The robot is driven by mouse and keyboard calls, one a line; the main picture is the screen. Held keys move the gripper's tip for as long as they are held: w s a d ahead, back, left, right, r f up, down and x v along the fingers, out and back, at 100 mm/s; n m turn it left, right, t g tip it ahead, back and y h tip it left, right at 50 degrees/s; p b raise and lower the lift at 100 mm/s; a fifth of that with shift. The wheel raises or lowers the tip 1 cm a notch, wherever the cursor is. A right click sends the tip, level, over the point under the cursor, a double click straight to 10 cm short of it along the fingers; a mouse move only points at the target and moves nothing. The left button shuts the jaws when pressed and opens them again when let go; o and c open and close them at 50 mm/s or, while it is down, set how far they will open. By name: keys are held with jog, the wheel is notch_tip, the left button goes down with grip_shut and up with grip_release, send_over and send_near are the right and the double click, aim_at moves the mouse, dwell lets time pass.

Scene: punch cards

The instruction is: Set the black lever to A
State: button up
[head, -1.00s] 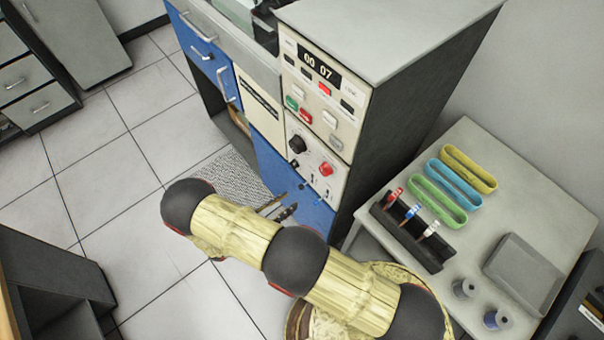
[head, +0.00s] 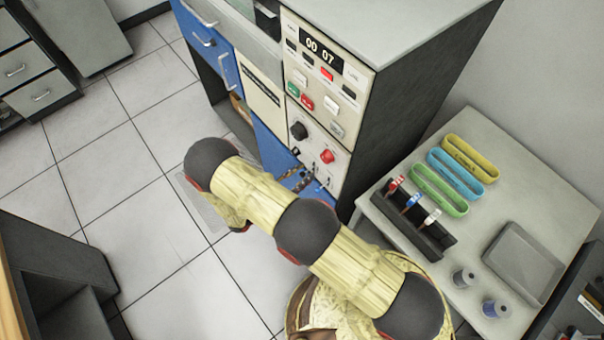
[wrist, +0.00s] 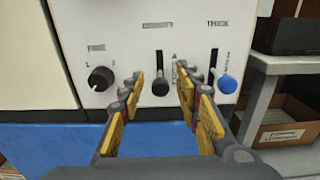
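The black lever (wrist: 160,87) sits near the lower end of a vertical slot on the white panel, below the label that seems to read DENSITY. A small letter A (wrist: 174,56) is printed beside the slot's upper part; the marks below are too small to read. My gripper (wrist: 161,92) is open in the wrist view, with one finger on each side of the lever. I see no finger touching it, and the depth is hard to tell. In the head view my gripper (head: 300,180) is at the machine's lower panel, partly behind my arm.
A blue lever (wrist: 226,84) sits close right of my right finger, under THICK. A black round knob (wrist: 101,78) is left of my left finger. A red button (head: 327,156) is above. A side table (head: 480,230) with coloured trays stands right of the machine.

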jog(key=shift+c, duration=0.6)
grip_shut()
